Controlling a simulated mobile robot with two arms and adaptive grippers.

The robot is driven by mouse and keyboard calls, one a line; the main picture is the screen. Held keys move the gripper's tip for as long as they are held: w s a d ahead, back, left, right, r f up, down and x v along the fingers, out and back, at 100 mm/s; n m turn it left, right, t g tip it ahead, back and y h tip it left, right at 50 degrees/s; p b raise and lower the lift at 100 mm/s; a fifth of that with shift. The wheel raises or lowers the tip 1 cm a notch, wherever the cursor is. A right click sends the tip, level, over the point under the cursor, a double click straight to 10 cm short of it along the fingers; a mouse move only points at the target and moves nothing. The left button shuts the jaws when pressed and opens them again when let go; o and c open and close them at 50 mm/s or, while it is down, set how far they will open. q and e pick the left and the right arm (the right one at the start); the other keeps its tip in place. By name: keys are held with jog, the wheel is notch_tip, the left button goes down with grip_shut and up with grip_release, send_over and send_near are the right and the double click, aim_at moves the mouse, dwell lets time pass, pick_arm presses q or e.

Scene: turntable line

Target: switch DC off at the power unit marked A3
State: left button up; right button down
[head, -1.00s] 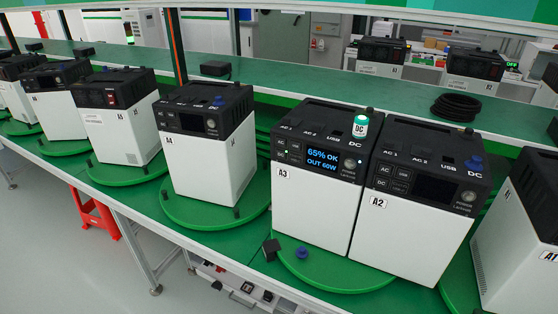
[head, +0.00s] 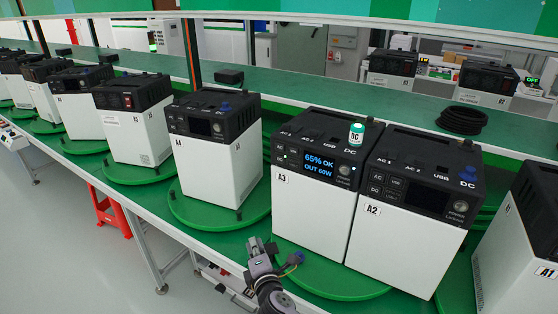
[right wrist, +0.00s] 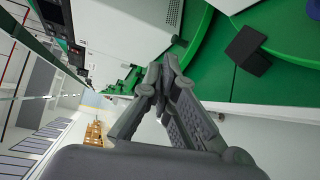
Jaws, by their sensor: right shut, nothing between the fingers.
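The power unit A3 (head: 308,212) is a white box with a black top, standing on a green turntable (head: 330,283). Its lit screen (head: 319,163) reads "65% OK OUT 60W". Small buttons (head: 281,158) with a green light sit left of the screen. My left gripper is not in view.
Unit A2 (head: 400,240) stands close against A3 on the right; unit A4 (head: 218,175) is to the left. A blue cap (head: 297,257) lies beside my gripper. A dark block (right wrist: 248,50) lies on the green surface. A black cable coil (head: 462,119) lies behind.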

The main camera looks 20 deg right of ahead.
aim_at(280, 159)
notch_tip(280, 159, up, 20)
jog(key=w+n+t+h, duration=0.1)
jog(key=n+t, duration=0.2)
jog(key=t, duration=0.1)
jog(key=shift+d+f, duration=0.15)
jog(key=shift+d, duration=0.05)
jog(key=shift+w, duration=0.1)
jog(key=w+d, duration=0.5)
jog(key=d, duration=0.2)
jog(key=shift+w, duration=0.2)
dwell(0.9)
jog(key=shift+w+d, duration=0.25)
jog(key=shift+d, duration=0.05)
